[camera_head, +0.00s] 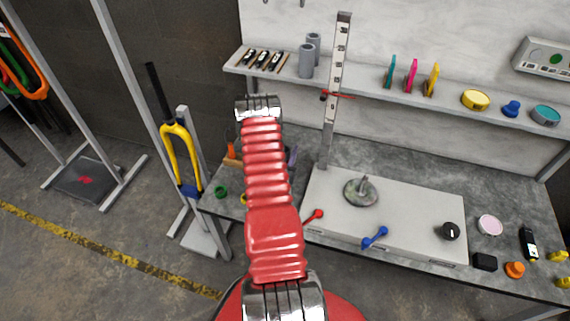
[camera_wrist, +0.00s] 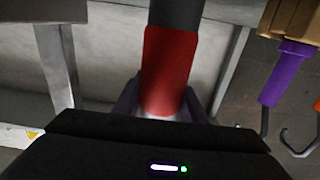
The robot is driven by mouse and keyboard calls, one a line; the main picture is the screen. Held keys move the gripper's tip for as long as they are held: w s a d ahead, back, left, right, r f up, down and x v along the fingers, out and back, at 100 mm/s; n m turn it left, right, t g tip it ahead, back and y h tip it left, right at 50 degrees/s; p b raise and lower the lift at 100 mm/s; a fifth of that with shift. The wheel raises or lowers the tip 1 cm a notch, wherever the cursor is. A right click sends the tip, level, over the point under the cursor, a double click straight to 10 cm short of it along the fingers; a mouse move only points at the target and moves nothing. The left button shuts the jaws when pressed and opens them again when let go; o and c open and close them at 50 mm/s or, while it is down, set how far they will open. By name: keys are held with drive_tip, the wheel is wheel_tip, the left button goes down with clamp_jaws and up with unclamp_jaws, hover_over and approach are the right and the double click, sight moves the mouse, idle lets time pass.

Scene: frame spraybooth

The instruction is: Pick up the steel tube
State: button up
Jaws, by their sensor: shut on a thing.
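A round tube (camera_wrist: 170,70) stands up through the middle of the wrist view. It is red along its lower part and dark grey at the top, with a pale bit at its foot. My gripper (camera_wrist: 160,108) has its dark fingers at the two sides of this tube and is shut on it. The tube's lower end is hidden behind the gripper's black body. In the head view my red arm covers the gripper and the tube. Two grey tubes (camera_head: 306,62) stand on the wall shelf there.
The grey workbench (camera_head: 400,160) carries a white box (camera_head: 405,215) with a round plate, a tall ruler post (camera_head: 337,90) and small items. A yellow fork (camera_head: 182,155) stands at left. A purple part (camera_wrist: 280,72) and metal hooks (camera_wrist: 297,145) are at right in the wrist view.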

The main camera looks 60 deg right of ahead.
clamp_jaws()
drive_tip(key=shift+r, duration=0.25)
wheel_tip(320, 180, up, 10)
drive_tip(key=shift+f, duration=0.15)
idle(0.5)
idle(0.5)
